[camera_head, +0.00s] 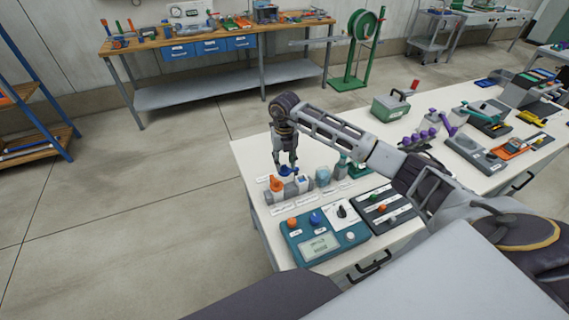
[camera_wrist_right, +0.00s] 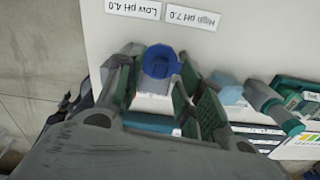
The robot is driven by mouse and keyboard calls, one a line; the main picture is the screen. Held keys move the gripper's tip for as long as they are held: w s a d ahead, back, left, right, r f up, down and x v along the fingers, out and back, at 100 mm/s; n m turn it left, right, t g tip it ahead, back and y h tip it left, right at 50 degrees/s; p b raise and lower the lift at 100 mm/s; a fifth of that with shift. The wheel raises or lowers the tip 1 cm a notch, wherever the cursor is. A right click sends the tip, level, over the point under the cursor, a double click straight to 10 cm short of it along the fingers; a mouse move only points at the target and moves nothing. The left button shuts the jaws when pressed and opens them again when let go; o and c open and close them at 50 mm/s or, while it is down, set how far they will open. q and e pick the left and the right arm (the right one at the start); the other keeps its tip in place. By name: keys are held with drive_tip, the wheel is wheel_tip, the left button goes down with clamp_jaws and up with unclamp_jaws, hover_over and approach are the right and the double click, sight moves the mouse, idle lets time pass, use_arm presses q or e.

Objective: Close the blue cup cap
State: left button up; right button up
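The blue cup cap (camera_head: 286,171) is on a small cup near the left end of the white bench, just behind an orange-topped bottle (camera_head: 276,187). In the right wrist view the cap (camera_wrist_right: 160,62) is a round blue shape with a raised rim. My right gripper (camera_head: 285,160) points down right above it. In the wrist view its fingers (camera_wrist_right: 162,85) are apart, one on each side of the cap. I cannot tell whether they touch it. The cup's body is mostly hidden. My left gripper is in neither view.
A teal control box (camera_head: 322,241) lies in front. Labels reading pH 4.0 (camera_wrist_right: 133,9) and pH 7.0 (camera_wrist_right: 193,17) lie on the bench. Open floor lies left.

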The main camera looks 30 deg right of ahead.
drive_tip(key=shift+f, duration=0.8)
drive_tip(key=shift+c, duration=0.5)
clamp_jaws()
